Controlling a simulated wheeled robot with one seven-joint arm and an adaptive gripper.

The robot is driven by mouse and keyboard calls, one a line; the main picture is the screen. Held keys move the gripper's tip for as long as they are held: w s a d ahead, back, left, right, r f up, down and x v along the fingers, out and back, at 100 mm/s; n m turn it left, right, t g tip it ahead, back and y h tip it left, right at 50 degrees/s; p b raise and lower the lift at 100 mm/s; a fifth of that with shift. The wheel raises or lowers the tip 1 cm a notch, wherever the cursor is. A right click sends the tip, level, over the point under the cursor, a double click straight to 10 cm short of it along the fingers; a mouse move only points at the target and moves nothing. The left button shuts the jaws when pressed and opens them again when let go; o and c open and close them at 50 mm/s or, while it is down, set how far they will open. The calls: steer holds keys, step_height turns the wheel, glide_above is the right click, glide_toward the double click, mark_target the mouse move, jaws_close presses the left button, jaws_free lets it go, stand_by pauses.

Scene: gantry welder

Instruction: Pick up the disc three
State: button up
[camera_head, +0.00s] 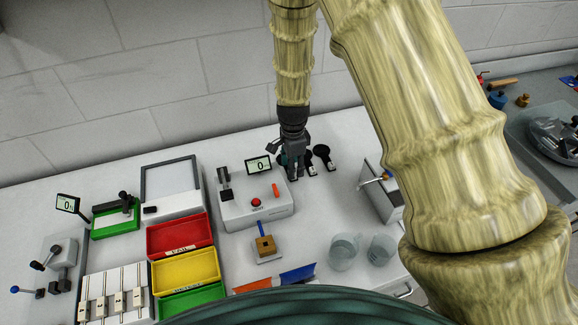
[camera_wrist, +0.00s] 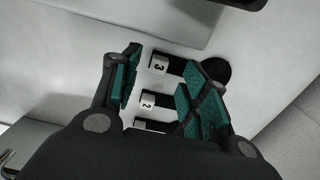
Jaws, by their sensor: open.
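Disc three, a black round piece with a white tag marked 3 (camera_wrist: 159,64), lies on the white bench in the wrist view. Its tag and black stem show between my fingers, towards the upper side of the gap; the right finger partly hides its round part. A tag marked 2 (camera_wrist: 148,101) lies below it, with another dark piece lower down. My gripper (camera_wrist: 164,84) is open, with green pads either side of the tags. In the head view my gripper (camera_head: 291,161) points down among the black discs, and one disc (camera_head: 321,151) shows to its right.
A white device with a red button (camera_head: 256,202) and a small display (camera_head: 258,165) stand left of my gripper. Red (camera_head: 180,235), yellow and green trays lie further left. Glass beakers (camera_head: 344,252) stand towards the front right. A grey-white box (camera_head: 383,192) stands right.

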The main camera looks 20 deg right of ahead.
steer(key=shift+d+f+p, duration=0.15)
steer(key=shift+f+p, duration=0.3)
steer(key=shift+f, duration=0.4)
steer(key=shift+s+f, duration=0.1)
steer(key=shift+f, duration=0.5)
steer(key=shift+f+p, duration=0.3)
steer(key=shift+f, duration=0.15)
steer(key=shift+c, duration=0.4)
steer(key=c, duration=0.8)
